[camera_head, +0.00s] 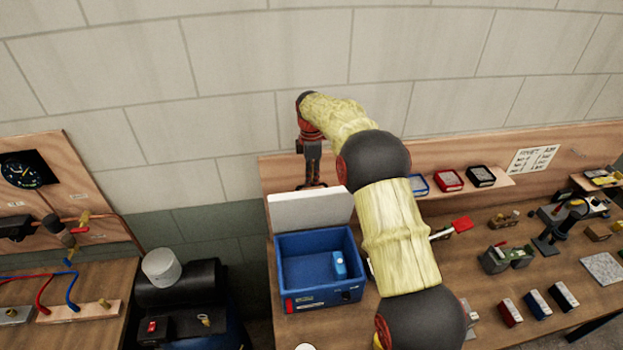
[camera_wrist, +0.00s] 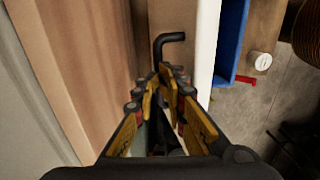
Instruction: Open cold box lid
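The cold box (camera_head: 290,303) is a blue open-topped box on the bench. Its white lid (camera_head: 312,209) stands raised at the box's back edge, so the inside shows. A small blue item (camera_head: 339,265) lies inside. My gripper (camera_head: 312,184) points down at the lid's upper edge, on the wall side. In the wrist view, my gripper (camera_wrist: 167,74) has its fingertips close together beside a bent black bar (camera_wrist: 171,38). I cannot tell whether the bar is between them. The white lid (camera_wrist: 207,55) and blue box (camera_wrist: 231,40) are just to the right.
The wooden back panel (camera_head: 275,174) and block wall are close behind my gripper. My arm reaches over the bench right of the box. Several small tools and boxes lie at right.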

